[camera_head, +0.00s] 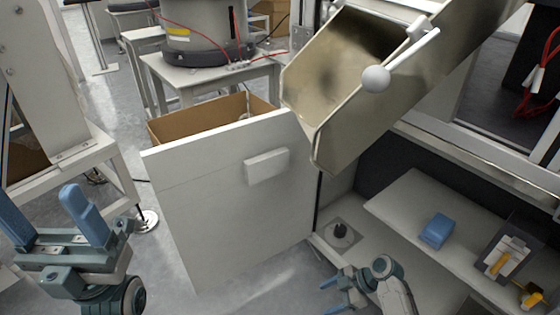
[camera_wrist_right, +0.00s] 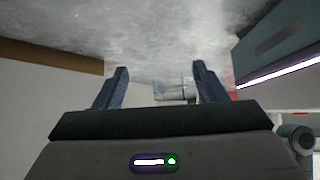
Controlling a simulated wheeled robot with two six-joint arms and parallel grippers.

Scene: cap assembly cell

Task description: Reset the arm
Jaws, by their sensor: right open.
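My right gripper (camera_head: 338,290) is low at the bottom of the head view, with its small blue fingers pointing left. It is to the right of the white bin's lower edge. In the right wrist view the two fingers of my right gripper (camera_wrist_right: 160,88) stand well apart, with nothing between them. My left gripper (camera_head: 53,217) is large at the lower left of the head view. Its two blue fingers point up and stand apart, and it holds nothing.
A white bin (camera_head: 210,200) with a cardboard lining stands in the middle, below a metal chute (camera_head: 340,70). A shelf (camera_head: 400,205) at right carries a blue block (camera_head: 437,231) and a dark holder (camera_head: 512,245). Grey floor shows between my left gripper and the bin.

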